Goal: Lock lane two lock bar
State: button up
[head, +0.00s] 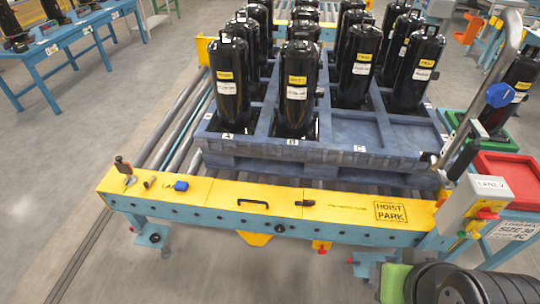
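On the beam's left end are a small upright lever with a dark orange-brown head (122,166) and a blue piece (181,186). A black handle (253,203) and a small black latch-like part (305,203) sit mid-beam. I cannot tell which part is the lock bar or its state.
A blue pallet (275,152) with several black compressors stands on rollers behind the beam; its front slot C looks empty. Red (510,175) and green trays lie right. A blue table (75,38) stands far left. Floor at left front is clear.

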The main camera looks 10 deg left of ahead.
aim_at(474, 225)
jog(key=k+j, duration=0.1)
jog(key=j, duration=0.25)
jog(key=k+j, duration=0.1)
jog(key=j, duration=0.25)
jog(key=k+j, duration=0.1)
jog(key=j, duration=0.2)
jog(key=k+j, duration=0.1)
jog(key=j, duration=0.25)
jog(key=z, duration=1.65)
